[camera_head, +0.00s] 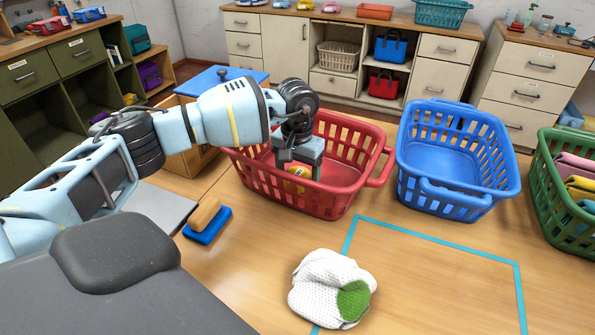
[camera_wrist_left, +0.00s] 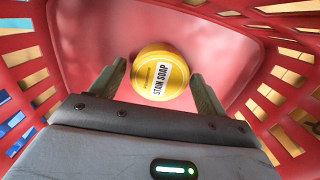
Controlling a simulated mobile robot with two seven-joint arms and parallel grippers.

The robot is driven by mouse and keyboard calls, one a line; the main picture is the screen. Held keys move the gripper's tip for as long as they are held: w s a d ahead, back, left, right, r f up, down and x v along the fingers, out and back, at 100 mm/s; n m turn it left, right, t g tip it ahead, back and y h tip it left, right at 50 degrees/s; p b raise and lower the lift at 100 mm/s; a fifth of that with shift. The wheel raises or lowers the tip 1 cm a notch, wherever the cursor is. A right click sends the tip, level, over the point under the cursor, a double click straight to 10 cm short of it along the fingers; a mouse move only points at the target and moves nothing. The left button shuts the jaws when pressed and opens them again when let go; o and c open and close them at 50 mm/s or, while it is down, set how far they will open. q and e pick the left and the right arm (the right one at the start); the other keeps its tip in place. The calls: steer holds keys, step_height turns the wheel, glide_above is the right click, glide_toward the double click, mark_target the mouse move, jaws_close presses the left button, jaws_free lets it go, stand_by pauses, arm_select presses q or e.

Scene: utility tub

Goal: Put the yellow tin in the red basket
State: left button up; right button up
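The yellow tin (camera_wrist_left: 162,75), round and labelled "STAIN SOAP", is inside the red basket (camera_head: 335,199) on the wooden worktop. In the head view the tin (camera_head: 299,171) shows partly, low inside the basket under my left gripper (camera_head: 297,170). In the left wrist view my left gripper (camera_wrist_left: 160,82) reaches into the basket with its fingers apart, one on each side of the tin. A narrow gap shows at the left finger; contact at the right finger is unclear. The red basket floor (camera_wrist_left: 220,40) lies behind the tin. My right gripper is not in view.
A blue basket (camera_head: 446,202) stands right of the red one, and a green basket (camera_head: 553,195) with folded cloths is at the far right. A white cloth (camera_head: 320,285) lies in front, by a blue tape outline (camera_head: 440,240). A brush (camera_head: 207,224) lies left.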

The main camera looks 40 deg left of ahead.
arm_select(q)
steer(key=shift+o, duration=0.3)
steer(key=shift+r, duration=0.15)
step_height(320, 180, up, 12)
stand_by(0.4)
stand_by(0.5)
